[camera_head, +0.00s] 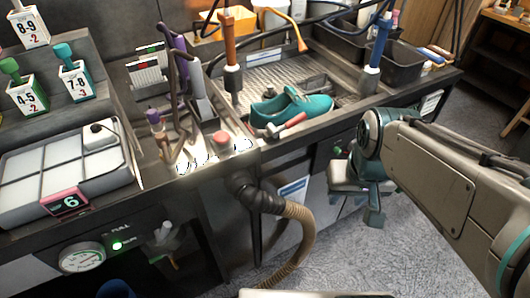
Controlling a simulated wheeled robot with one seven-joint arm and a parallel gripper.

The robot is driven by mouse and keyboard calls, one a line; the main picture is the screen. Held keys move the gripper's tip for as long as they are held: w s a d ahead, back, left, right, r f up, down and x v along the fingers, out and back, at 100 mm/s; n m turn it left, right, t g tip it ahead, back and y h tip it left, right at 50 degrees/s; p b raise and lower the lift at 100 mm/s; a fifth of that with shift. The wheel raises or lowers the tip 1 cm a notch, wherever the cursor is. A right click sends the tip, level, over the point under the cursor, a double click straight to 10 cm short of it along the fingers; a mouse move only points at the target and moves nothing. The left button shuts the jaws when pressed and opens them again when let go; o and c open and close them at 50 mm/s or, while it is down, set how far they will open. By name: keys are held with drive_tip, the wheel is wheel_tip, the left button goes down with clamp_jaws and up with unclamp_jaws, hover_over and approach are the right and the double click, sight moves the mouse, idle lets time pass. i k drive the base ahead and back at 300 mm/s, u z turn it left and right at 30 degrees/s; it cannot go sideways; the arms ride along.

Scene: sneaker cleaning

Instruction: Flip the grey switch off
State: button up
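A grey lever-like part (163,234) sits on the dark front panel at lower left, right of a lit green lamp (117,245) and a round gauge (82,257). It looks like the grey switch, but its position, on or off, is too small to tell. My arm reaches in from the right. My gripper (358,190) hangs at its end in front of the bench's right half, well away from the grey part. The finger opening is not clear, and I see nothing held in it.
A teal sneaker (292,106) and a red-tipped tool lie in the bench's sink area. A ribbed hose (294,240) hangs in front of the bench, between my gripper and the panel. A tray (66,172) and numbered boxes stand at left. Carpet (365,258) lies clear below.

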sight(160, 234)
drive_tip(key=u, duration=2.45)
drive_tip(key=k, duration=0.5)
drive_tip(key=z, duration=0.4)
